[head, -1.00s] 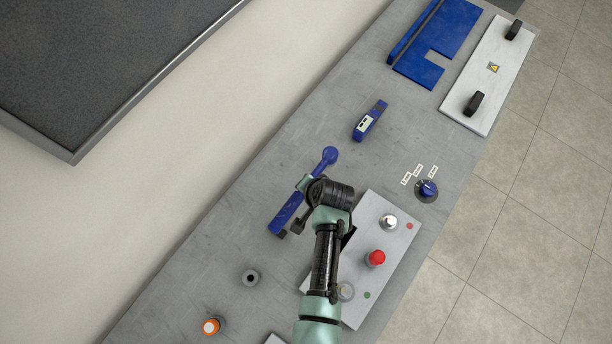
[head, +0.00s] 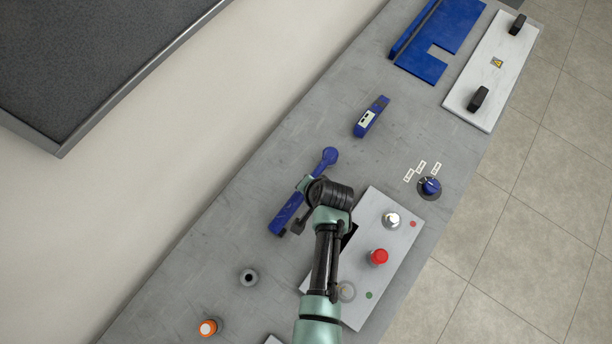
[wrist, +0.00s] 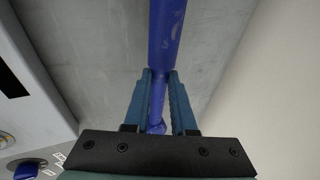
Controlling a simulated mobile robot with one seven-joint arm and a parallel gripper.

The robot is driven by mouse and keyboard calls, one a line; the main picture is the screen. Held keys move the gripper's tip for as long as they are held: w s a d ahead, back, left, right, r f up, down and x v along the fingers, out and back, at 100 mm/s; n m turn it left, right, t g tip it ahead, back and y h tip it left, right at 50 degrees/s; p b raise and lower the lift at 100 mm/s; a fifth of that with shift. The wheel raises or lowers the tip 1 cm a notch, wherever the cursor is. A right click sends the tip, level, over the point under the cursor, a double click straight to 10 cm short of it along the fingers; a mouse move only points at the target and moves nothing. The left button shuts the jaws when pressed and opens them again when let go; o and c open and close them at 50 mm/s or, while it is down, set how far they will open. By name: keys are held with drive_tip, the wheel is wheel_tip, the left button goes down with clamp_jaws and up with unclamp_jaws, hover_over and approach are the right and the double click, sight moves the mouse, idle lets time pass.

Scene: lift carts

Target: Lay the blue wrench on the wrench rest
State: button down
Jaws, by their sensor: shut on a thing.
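The blue wrench (head: 288,211) has a thick handle, a thin neck and a round end. In the head view it lies slanted across the bench's middle, its round end up and to the right. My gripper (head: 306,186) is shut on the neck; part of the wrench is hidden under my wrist. In the wrist view my gripper (wrist: 160,78) has one finger on each side of the neck, with the thick handle (wrist: 167,35) ahead. I cannot tell whether the wrench touches the bench. I cannot tell which thing is the wrench rest; a notched blue plate (head: 462,28) lies at the far end.
A panel (head: 386,286) with a red button (head: 378,257) is right of my gripper, with a blue knob (head: 430,187) beyond. A blue device (head: 371,116) lies farther up the bench, near a white handled panel (head: 492,70). An orange button (head: 208,327) is at lower left.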

drive_tip(key=shift+w+f+b, duration=0.1)
drive_tip(key=shift+f+b, duration=0.45)
drive_tip(key=shift+f, duration=0.05)
drive_tip(key=c, duration=0.8)
unclamp_jaws()
drive_tip(key=shift+o, duration=0.7)
drive_tip(key=v, duration=1.3)
